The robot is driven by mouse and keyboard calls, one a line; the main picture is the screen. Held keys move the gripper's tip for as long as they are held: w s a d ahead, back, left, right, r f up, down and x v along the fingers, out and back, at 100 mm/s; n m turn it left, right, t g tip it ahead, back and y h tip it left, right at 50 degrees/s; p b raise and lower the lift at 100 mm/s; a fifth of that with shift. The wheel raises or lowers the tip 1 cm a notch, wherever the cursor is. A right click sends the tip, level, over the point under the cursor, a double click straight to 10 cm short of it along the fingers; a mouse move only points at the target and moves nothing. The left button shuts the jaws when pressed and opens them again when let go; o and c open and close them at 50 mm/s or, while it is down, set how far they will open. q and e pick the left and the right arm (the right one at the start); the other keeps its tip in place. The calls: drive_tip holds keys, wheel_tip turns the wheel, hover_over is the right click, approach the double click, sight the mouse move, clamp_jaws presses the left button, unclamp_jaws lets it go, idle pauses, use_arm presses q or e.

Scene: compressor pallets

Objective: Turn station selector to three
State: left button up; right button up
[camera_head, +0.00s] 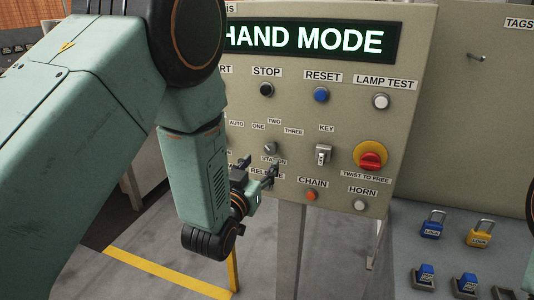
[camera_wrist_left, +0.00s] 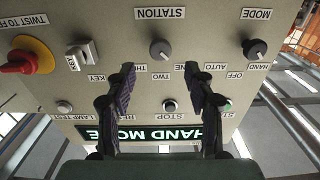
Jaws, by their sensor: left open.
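The station selector (camera_head: 270,148) is a small grey knob on the beige control panel, with labels ONE, TWO and THREE around it. In the left wrist view, which shows the panel upside down, the selector (camera_wrist_left: 161,50) sits beyond and between the fingertips. I cannot tell surely which label it points to. My left gripper (camera_head: 258,168) is open and empty, just below and in front of the knob in the head view. Its two dark fingers also show in the wrist view (camera_wrist_left: 160,76), apart from the knob. My right gripper is not in view.
A key switch (camera_head: 323,154) and a red twist-to-free button (camera_head: 371,158) are right of the selector. The mode knob (camera_wrist_left: 255,49) is on its other side. A lit HAND MODE display (camera_head: 304,39) is above. Blue and yellow padlocks (camera_head: 480,233) are at lower right.

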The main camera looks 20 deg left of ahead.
sight(270, 151)
use_arm(q)
drive_tip(key=w, duration=0.6)
drive_tip(key=shift+d, duration=0.25)
drive_tip(key=shift+w, duration=0.3)
drive_tip(key=shift+w+a+f, duration=0.15)
drive_tip(key=shift+w+a, duration=0.15)
drive_tip(key=shift+d, duration=0.3)
drive_tip(key=shift+c, duration=0.9)
drive_tip(key=shift+a, duration=0.2)
drive_tip(key=c, duration=0.5)
clamp_jaws()
